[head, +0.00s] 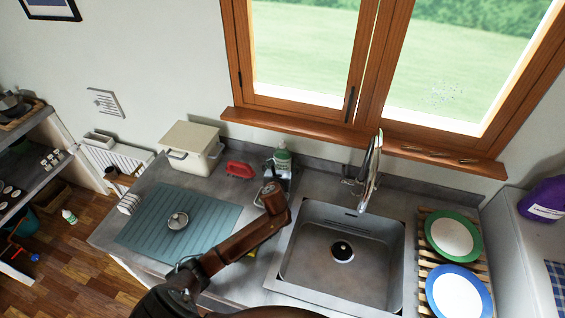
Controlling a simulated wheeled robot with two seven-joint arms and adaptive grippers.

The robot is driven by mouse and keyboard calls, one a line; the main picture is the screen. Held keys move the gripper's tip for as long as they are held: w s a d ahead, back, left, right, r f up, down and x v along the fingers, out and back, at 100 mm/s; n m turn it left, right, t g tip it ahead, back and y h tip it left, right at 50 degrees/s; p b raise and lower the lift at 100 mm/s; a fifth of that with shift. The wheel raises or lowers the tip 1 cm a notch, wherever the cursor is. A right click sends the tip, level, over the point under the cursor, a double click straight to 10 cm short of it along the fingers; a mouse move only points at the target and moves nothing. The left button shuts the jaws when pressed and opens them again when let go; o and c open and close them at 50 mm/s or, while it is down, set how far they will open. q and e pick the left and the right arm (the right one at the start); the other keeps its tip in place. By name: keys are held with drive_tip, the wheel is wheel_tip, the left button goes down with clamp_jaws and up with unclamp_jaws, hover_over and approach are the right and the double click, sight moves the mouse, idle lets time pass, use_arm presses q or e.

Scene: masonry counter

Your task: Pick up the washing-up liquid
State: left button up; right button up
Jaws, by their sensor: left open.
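A small bottle with a green cap and white label (283,157) stands on the counter near the back wall, left of the sink; it looks like the washing-up liquid, but I cannot read the label. Its lower part sits at a grey box-like holder that is partly hidden. My left gripper (271,188) is open, just in front of the bottle and slightly left of it, seen from above. I cannot tell if they touch. Another small white bottle with a green top (69,216) stands on the floor at the left. My right gripper is out of view.
A red object (240,169) and a cream bin (192,147) stand left of the bottle. A blue-green mat (150,226) holds a pot lid (178,221).

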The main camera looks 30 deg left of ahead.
use_arm(q)
drive_tip(key=shift+c, duration=0.7)
drive_tip(key=c, duration=1.3)
drive_tip(key=shift+r, duration=0.1)
drive_tip(key=shift+c, duration=0.6)
